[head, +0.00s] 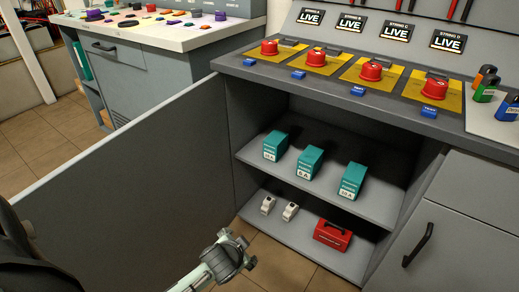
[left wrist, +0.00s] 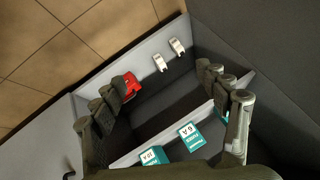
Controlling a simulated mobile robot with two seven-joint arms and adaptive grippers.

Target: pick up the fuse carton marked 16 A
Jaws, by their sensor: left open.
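Three teal cartons stand in a row on the cabinet's upper shelf. The middle carton (head: 310,162) reads 6 A. The right carton (head: 353,180) seems to read 10 A. The left carton (head: 276,144) has a label too small to read surely. In the left wrist view the 6 A carton (left wrist: 191,138) and the right carton (left wrist: 152,155) show at the bottom, and a teal sliver (left wrist: 223,104) of the left carton is mostly hidden behind a finger. My left gripper (head: 245,254) is open and empty, in front of the cabinet, apart from the cartons. My right gripper is out of view.
The open cabinet door (head: 140,190) stands left of the opening. The lower shelf (head: 270,226) holds two white devices (head: 290,211) and a red box (head: 332,235). The worktop (head: 300,84) with red knobs overhangs the upper shelf (head: 322,193), whose front strip is bare.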

